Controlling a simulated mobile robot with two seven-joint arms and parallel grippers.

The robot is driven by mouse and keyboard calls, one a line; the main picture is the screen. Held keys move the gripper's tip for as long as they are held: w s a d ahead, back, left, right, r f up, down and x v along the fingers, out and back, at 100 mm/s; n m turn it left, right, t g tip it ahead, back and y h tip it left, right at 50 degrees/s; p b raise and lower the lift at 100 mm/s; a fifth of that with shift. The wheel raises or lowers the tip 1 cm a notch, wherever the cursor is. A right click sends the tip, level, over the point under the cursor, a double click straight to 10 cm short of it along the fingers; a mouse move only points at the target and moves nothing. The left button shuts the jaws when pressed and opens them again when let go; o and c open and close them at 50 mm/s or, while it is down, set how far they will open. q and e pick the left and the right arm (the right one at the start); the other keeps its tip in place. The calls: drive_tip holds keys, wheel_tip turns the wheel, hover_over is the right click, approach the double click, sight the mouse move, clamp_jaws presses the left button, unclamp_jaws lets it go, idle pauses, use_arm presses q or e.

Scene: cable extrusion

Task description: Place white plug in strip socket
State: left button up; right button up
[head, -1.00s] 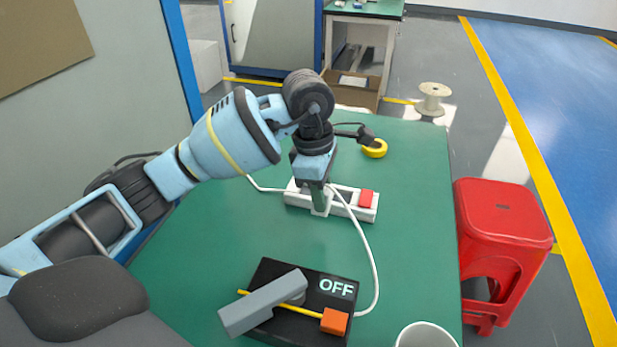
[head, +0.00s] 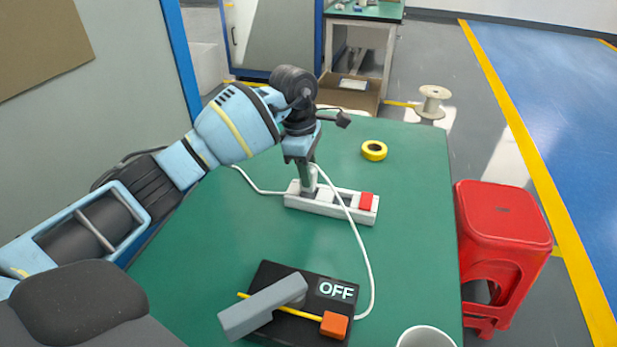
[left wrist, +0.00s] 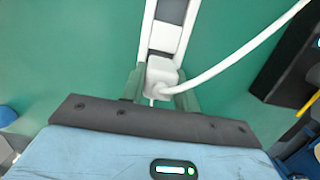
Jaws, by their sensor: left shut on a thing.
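The white strip socket (head: 352,212) lies on the green table, with a red switch (head: 366,201) at its right end. My left gripper (head: 306,188) points down at the left part of the strip. In the left wrist view its fingers (left wrist: 160,92) are shut on the white plug (left wrist: 163,74), which lines up with the end of the strip (left wrist: 164,38). I cannot tell whether the plug is seated or just above the strip. A white cable (head: 365,255) runs from the plug to the black OFF box (head: 292,270). My right gripper is not in view.
The black box carries a grey lever (head: 262,305), a yellow rod and an orange block (head: 334,325). A yellow tape roll (head: 374,150) lies behind the strip. A white cup (head: 426,337) stands at the front right. A red stool (head: 503,225) stands beside the table.

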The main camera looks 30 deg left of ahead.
use_arm(q)
drive_tip(key=shift+f, duration=1.15)
drive_tip(key=shift+f, duration=0.15)
drive_tip(key=o, duration=1)
drive_tip(key=r, duration=0.4)
drive_tip(key=a+r, duration=0.1)
drive_tip(key=r, duration=0.7)
drive_tip(key=shift+s+a, duration=0.25)
drive_tip(key=shift+a, duration=0.1)
